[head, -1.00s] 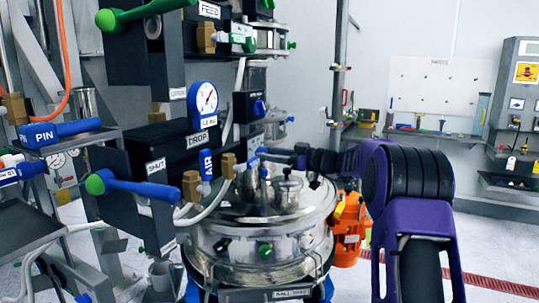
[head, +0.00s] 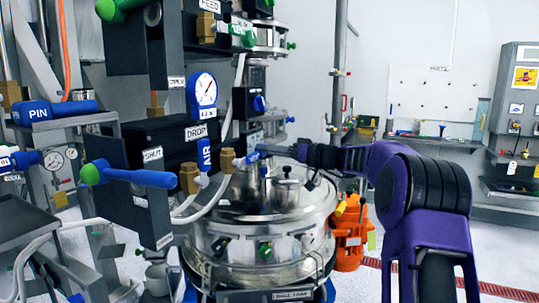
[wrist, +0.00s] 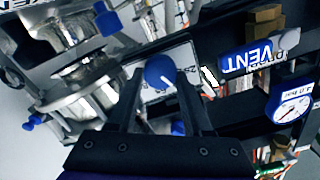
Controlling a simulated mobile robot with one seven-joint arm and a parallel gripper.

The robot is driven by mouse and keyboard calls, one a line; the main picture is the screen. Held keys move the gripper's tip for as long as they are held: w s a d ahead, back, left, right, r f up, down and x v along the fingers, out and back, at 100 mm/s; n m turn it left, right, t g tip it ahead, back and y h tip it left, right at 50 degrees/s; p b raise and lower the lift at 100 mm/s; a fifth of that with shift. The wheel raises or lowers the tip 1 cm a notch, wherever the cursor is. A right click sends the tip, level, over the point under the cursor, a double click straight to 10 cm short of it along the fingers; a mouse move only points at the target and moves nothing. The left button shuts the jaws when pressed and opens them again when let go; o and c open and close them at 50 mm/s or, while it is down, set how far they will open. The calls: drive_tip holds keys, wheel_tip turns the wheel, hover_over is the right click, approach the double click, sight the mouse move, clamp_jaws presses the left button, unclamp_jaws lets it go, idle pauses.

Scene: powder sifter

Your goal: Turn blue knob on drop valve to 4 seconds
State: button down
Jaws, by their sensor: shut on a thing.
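My gripper (wrist: 160,75) is in the wrist view, its two dark fingers on either side of a round blue knob (wrist: 159,70). The knob has a white pointer line that slants down to the right in that view. The fingers are shut on it. In the head view my gripper (head: 262,151) reaches in from the right, just right of the black drop valve with its "DROP" label (head: 196,132). A bit of blue shows at its tips there, but the knob's face and scale cannot be read.
A steel vessel (head: 262,215) stands below my gripper. A blue-rimmed gauge (head: 203,93), another blue knob (head: 259,104) on a black box, brass fittings and a hose crowd the left. An orange motor (head: 349,235) stands at the vessel's right. The floor at right is open.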

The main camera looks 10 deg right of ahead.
drive_tip(key=shift+f+m, duration=0.1)
drive_tip(key=shift+m, duration=0.5)
drive_tip(key=shift+c, duration=1.6)
unclamp_jaws()
drive_tip(key=b+v, duration=0.1)
drive_tip(key=v, duration=1.6)
drive_tip(key=shift+d+b, duration=0.2)
drive_tip(key=shift+b, duration=0.1)
drive_tip(key=shift+s, duration=0.1)
